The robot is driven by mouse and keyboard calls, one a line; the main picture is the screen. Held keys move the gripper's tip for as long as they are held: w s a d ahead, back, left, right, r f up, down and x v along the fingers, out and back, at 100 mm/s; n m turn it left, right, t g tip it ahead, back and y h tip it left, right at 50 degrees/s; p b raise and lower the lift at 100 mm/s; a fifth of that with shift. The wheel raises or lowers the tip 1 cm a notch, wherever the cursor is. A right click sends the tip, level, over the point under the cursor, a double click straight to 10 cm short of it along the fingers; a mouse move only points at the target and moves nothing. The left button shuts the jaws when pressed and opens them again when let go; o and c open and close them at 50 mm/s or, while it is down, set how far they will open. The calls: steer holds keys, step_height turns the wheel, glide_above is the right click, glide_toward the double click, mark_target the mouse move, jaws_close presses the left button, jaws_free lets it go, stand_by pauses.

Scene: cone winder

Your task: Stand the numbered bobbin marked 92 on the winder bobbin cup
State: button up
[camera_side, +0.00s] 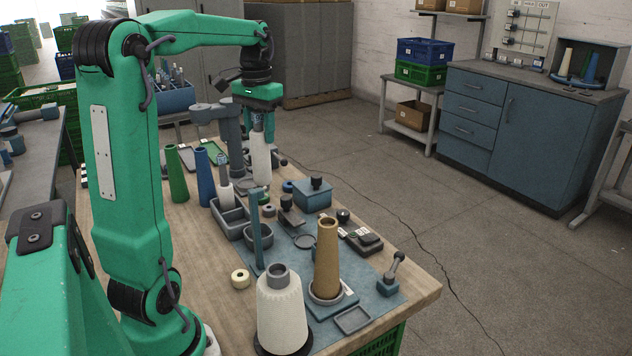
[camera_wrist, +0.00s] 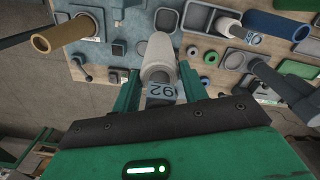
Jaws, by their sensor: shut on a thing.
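My gripper (camera_side: 257,117) is shut on the top end of a white bobbin (camera_side: 261,160), which hangs upright below it over the far part of the bench. In the wrist view my gripper (camera_wrist: 160,84) has a green finger on each side of the bobbin (camera_wrist: 158,52), and its tag reads 92 (camera_wrist: 161,90). The bobbin's foot is near the bench items; I cannot tell whether it touches anything. I cannot tell surely which fitting is the bobbin cup; a round grey dish (camera_side: 305,241) lies on the blue mat.
A brown cone (camera_side: 327,255) and a large white yarn cone (camera_side: 281,313) stand at the front. A blue post (camera_side: 257,232) rises beside the tray. Green (camera_side: 177,174) and blue (camera_side: 205,177) cones stand at the left. A blue box (camera_side: 312,194) sits right of the held bobbin.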

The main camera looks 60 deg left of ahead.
mark_target(253, 172)
steer(key=shift+r, duration=0.1)
stand_by(0.3)
step_height(253, 172, down, 8)
steer(key=s+a, duration=0.1)
steer(key=s, duration=0.1)
steer(key=shift+a, duration=0.3)
steer(key=shift+f, duration=3.4)
stand_by(0.5)
